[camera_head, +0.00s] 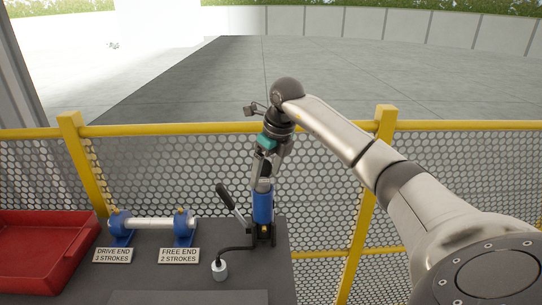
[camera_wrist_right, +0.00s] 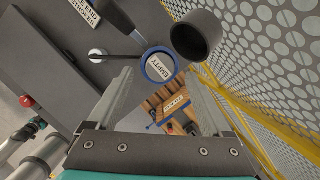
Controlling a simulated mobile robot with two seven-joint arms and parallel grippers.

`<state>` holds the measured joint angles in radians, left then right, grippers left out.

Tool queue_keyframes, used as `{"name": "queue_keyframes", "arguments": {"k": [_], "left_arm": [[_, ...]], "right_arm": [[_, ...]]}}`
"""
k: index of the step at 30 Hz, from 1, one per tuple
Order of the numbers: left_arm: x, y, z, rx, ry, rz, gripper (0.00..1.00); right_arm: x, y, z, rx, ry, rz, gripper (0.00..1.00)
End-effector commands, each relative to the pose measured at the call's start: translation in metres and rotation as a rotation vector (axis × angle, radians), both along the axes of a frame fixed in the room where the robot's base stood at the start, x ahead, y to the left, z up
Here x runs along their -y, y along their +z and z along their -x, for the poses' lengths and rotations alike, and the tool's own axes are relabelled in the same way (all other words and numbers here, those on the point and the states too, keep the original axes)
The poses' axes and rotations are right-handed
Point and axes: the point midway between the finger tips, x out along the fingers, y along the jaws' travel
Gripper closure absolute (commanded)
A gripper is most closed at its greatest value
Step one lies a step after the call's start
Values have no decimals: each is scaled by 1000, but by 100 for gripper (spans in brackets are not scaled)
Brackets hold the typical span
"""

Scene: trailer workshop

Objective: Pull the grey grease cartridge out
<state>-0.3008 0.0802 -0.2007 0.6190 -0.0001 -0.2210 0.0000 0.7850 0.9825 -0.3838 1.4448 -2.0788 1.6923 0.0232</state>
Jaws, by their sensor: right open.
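The grease gun's blue barrel (camera_head: 263,207) stands upright at the bench's back right. In the right wrist view its blue rim surrounds a pale grey round end marked EMPTY (camera_wrist_right: 160,66), apparently the grey cartridge. My right gripper (camera_head: 262,180) points down just above the barrel. In the wrist view its two fingers (camera_wrist_right: 158,76) are open, with the marked end between and beyond their tips. I cannot tell whether they touch it. The cartridge's body is hidden inside the barrel. My left gripper is not in view.
A dark hollow cylinder (camera_wrist_right: 195,36) stands beside the barrel. A black lever handle (camera_head: 225,196) leans to its left. A hose runs to a white cup (camera_head: 219,269). Left are a blue-ended roller (camera_head: 152,223) and red tray (camera_head: 96,232). A yellow-framed mesh fence (camera_head: 330,180) stands close behind.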

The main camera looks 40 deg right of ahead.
Motion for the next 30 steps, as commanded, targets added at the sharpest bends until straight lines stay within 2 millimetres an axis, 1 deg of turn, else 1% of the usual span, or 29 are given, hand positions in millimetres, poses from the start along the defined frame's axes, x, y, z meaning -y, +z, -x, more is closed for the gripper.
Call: {"name": "queue_keyframes", "arguments": {"k": [1, 6, 10, 17, 30], "left_arm": [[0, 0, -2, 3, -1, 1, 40], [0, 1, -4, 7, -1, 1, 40], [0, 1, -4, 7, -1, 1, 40], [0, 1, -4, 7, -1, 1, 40], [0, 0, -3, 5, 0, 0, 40]], "right_arm": [[-1, -8, -2, -2, 1, -2, 17], [-1, -22, -6, 0, -1, -1, 17], [-1, -26, -7, 0, 0, 0, 17], [-1, -26, -7, 0, 0, 0, 17], [-1, -25, -7, 0, 0, 0, 66]]}}
